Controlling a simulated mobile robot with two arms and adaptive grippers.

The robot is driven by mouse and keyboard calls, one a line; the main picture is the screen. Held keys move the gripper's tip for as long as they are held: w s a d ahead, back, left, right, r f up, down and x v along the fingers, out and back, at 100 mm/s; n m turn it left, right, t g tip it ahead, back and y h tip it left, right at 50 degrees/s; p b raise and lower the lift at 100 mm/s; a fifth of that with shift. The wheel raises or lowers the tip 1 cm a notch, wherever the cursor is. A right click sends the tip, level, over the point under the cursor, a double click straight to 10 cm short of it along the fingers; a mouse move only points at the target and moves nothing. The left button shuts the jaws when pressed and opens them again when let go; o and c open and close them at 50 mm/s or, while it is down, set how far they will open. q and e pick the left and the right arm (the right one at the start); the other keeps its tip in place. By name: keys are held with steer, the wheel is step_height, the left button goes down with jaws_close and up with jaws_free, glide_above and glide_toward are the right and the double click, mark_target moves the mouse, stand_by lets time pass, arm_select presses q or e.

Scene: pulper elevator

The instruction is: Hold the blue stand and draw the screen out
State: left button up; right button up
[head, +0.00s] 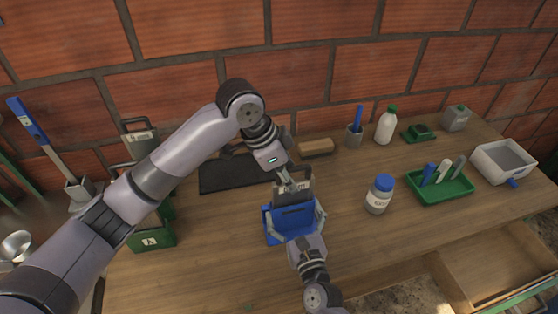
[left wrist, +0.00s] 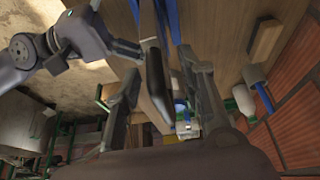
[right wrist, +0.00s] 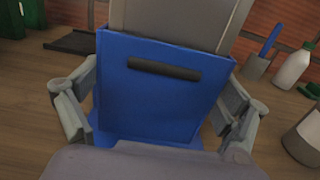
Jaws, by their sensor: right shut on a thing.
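The blue stand (head: 292,222) stands on the wooden bench, with a dark slot across its front. The grey screen (head: 307,186) rises from its top. Both show in the right wrist view, the stand (right wrist: 160,100) below the screen (right wrist: 180,20). My right gripper (head: 296,225) is shut on the stand, with one finger along each side. My left gripper (head: 287,184) is open at the screen's upper edge. In the left wrist view its fingers (left wrist: 165,95) are apart, with the dark edge of the screen (left wrist: 153,75) between them.
A dark mat (head: 222,173) and a wooden block (head: 316,147) lie behind. An open drawer (head: 490,270) juts out at the front right.

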arm_select(q)
steer(key=shift+x, duration=1.9)
steer(key=shift+c, duration=0.2)
jaws_close()
steer(key=shift+r, duration=0.2)
steer(key=shift+w+r, duration=0.1)
steer(key=shift+r, duration=1.75)
arm_select(e)
steer(key=shift+f, duration=0.1)
arm_select(q)
steer(key=shift+r, duration=4.55)
